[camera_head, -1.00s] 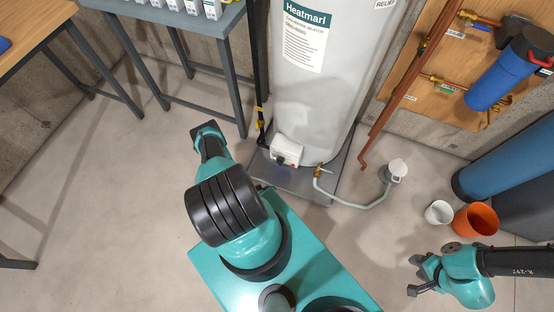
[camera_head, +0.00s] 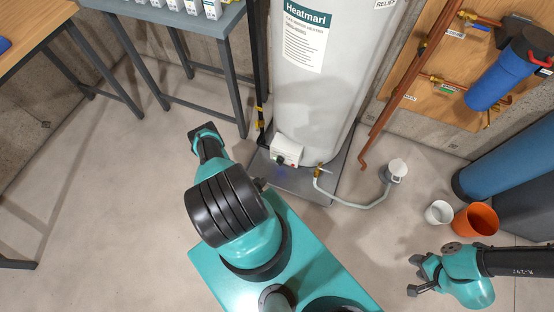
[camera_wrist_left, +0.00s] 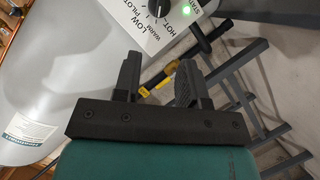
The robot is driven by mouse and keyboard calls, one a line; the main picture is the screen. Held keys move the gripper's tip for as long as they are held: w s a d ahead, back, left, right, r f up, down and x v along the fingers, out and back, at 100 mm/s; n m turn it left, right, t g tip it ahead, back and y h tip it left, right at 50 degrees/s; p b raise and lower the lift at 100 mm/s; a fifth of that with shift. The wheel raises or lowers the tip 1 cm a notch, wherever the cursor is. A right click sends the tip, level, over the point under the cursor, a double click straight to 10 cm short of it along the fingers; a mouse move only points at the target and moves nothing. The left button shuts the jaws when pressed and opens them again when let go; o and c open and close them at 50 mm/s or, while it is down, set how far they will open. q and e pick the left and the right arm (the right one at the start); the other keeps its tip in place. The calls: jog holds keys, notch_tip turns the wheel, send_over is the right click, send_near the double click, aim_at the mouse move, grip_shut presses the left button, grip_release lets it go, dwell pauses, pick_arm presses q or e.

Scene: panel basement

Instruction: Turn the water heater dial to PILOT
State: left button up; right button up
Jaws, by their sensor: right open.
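The water heater (camera_head: 318,100) is a white tank with a white control box (camera_head: 287,148) low on its front. A black dial shows on that box in the left wrist view (camera_wrist_left: 160,6), cut off by the top edge. HOT, WARM, LOW and PILOT are printed around it; its exact pointing is unclear. My left gripper (camera_wrist_left: 157,68) is open and empty, with the dial beyond its fingertips and apart from them. My right gripper (camera_head: 412,276) is open and empty at the lower right.
A green light (camera_wrist_left: 191,22) glows on the box. An orange bucket (camera_head: 476,220) and a white bucket (camera_head: 438,212) stand near my right gripper. A grey-blue table (camera_head: 185,20) stands left of the heater.

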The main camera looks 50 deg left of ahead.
aim_at(280, 161)
pick_arm(q)
jog(key=x, duration=1.5)
jog(key=shift+w, duration=0.1)
jog(key=shift+a, duration=0.1)
grip_shut()
